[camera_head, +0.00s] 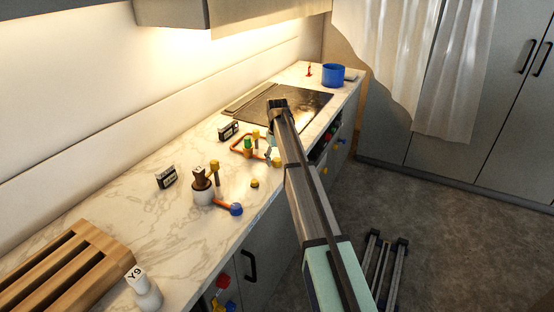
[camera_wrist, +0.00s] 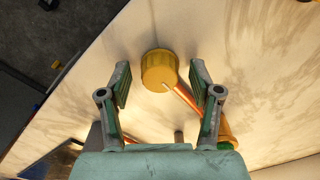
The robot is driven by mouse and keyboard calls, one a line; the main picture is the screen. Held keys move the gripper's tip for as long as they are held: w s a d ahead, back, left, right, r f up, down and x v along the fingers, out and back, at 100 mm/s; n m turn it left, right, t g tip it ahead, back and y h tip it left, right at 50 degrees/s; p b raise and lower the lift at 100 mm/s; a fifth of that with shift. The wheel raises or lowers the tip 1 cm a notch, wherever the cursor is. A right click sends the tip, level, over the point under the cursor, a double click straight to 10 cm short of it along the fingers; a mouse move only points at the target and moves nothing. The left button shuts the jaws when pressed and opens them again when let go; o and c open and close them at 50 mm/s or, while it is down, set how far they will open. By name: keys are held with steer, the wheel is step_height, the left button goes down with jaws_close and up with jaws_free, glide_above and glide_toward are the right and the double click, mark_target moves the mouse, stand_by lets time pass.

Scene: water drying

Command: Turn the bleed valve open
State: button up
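A round yellow ribbed cap (camera_wrist: 159,69) sits at the end of a copper pipe (camera_wrist: 186,98) in the wrist view. The pipe runs down right to a yellow fitting with a green part (camera_wrist: 224,143). No label shows which part is the bleed valve. My gripper (camera_wrist: 160,84) is open, with one finger on each side of the cap and visible gaps. Contact cannot be seen. In the head view the small pipe assembly (camera_head: 240,146) has a green part and yellow parts. My fingers there are small and partly hidden by my arm.
A dark cooktop (camera_head: 305,108) and blue pot (camera_head: 333,75) are farther back.

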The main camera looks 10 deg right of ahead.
mark_target(277, 159)
step_height(277, 159, up, 12)
stand_by(0.7)
